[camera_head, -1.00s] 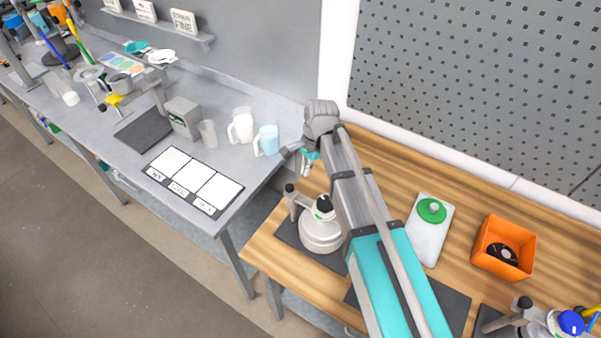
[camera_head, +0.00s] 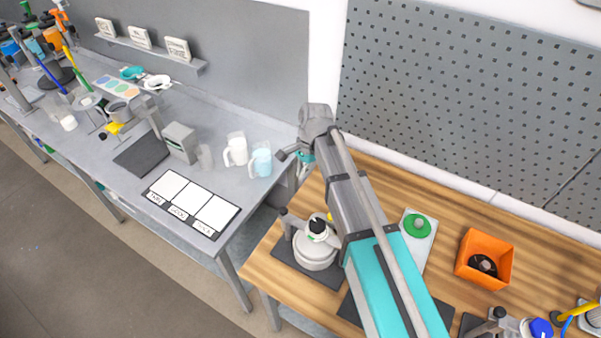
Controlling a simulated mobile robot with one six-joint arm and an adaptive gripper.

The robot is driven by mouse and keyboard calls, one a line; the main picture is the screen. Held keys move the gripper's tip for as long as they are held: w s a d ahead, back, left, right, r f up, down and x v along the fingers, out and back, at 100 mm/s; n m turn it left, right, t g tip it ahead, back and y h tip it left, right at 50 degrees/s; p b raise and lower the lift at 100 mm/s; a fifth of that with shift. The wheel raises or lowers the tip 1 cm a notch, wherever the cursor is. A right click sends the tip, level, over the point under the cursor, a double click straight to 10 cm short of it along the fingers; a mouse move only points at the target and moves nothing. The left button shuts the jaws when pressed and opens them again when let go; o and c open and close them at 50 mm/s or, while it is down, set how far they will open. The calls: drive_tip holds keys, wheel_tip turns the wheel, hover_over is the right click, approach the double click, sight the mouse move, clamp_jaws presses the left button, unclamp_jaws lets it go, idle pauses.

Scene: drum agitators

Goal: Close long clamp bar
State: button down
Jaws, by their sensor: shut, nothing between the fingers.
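A white drum agitator (camera_head: 314,252) stands on a dark mat (camera_head: 290,262) at the left end of the wooden bench. It has a black knob (camera_head: 316,226) on top and a grey bar (camera_head: 294,222) with a dark end at its left. I cannot tell for sure whether this bar is the long clamp bar. A second device with a grey bar (camera_head: 490,326) and blue knob (camera_head: 541,327) is cut off at the bottom right. My gripper (camera_head: 304,158), with teal parts, is shut and empty above and behind the drum, apart from it. My wrist partly hides its fingers.
My arm crosses the bench and hides part of its middle. An orange bin (camera_head: 484,262) and a white plate with a green disc (camera_head: 418,227) lie to the right. Mugs (camera_head: 236,150) stand on the grey table (camera_head: 245,192) at left. A pegboard wall (camera_head: 470,100) rises behind.

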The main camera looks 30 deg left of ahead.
drive_tip(key=shift+w+r+p, duration=0.2)
drive_tip(key=shift+r+p, duration=0.25)
drive_tip(key=shift+r, duration=0.25)
drive_tip(key=shift+d, duration=0.1)
drive_tip(key=w+d+f+t+b, duration=0.1)
drive_tip(key=w+d+f+b, duration=0.15)
drive_tip(key=d, duration=0.65)
drive_tip(key=w+d+f+n+b, duration=0.1)
drive_tip(key=w+d+f+b, duration=0.15)
drive_tip(key=d, duration=0.65)
drive_tip(key=w+d+f+t+b, duration=0.1)
drive_tip(key=w+d+f+b, duration=0.15)
drive_tip(key=d, duration=0.55)
drive_tip(key=s+d+f+n+b, duration=0.1)
drive_tip(key=d+f+b, duration=0.2)
drive_tip(key=d, duration=0.9)
drive_tip(key=s+d+f+n+b, duration=0.1)
drive_tip(key=s+d+f+b, duration=0.1)
drive_tip(key=d, duration=1)
drive_tip(key=shift+d+f+t+h+b, duration=0.35)
drive_tip(key=shift+f+b, duration=0.35)
drive_tip(key=shift+f, duration=0.25)
drive_tip(key=shift+s, duration=0.1)
drive_tip(key=c, duration=1.3)
unclamp_jaws()
drive_tip(key=shift+c, duration=0.2)
